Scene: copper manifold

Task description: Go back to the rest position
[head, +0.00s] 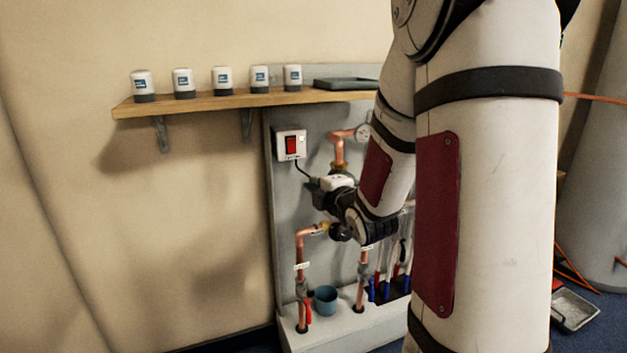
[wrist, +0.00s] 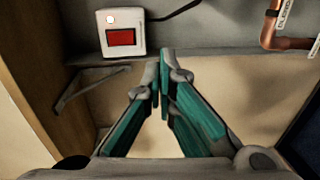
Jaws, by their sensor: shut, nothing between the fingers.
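In the wrist view my gripper (wrist: 160,88) is shut and empty, its grey fingertips together and its teal finger sides below them. The red switch on a white box (wrist: 121,36) shows just above and left of the fingertips, with a small light on it. In the head view the same switch box (head: 291,145) is on the grey panel, under the shelf. My arm reaches in front of the panel from the right and covers much of it.
A wooden shelf (head: 225,101) holds several white jars and a dark tray (head: 346,84). Copper pipes (head: 301,253), a gauge (head: 363,132), a blue cup (head: 326,299) and several tools (head: 390,280) are at the panel. A dustpan (head: 574,308) lies on the floor. The wall left of the panel is clear below the shelf.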

